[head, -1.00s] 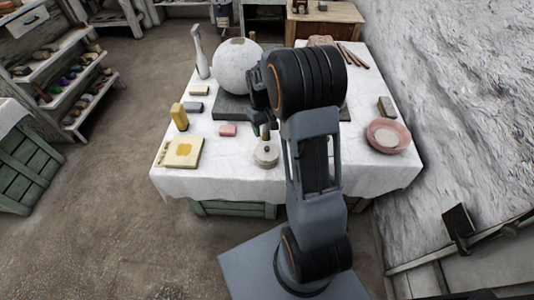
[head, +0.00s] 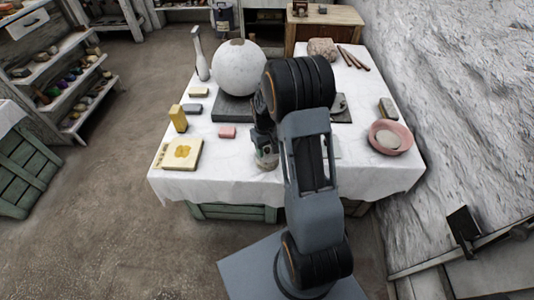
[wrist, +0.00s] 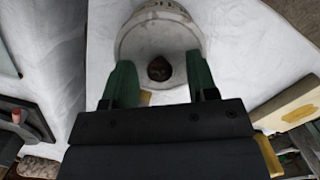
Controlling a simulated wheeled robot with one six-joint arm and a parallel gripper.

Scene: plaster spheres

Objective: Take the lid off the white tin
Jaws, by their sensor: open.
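The white tin (head: 266,161) stands near the front edge of the cloth-covered table, partly hidden by my gripper (head: 264,146) in the head view. In the wrist view the tin's pale round lid (wrist: 138,42) has a dark brown knob (wrist: 159,69) in its middle, and lettering shows on the tin's side. My gripper (wrist: 160,64) also shows there, with its green fingers apart, one on each side of the knob. The knob lies between the fingers with gaps on both sides. Whether the fingertips touch the lid I cannot tell.
A large plaster sphere (head: 239,68) sits on a dark slab (head: 232,108) behind the tin. A pink block (head: 227,132) and a yellow-patterned board (head: 182,153) lie to the left. A pink bowl (head: 390,137) stands at the right. Bare cloth lies left of the tin.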

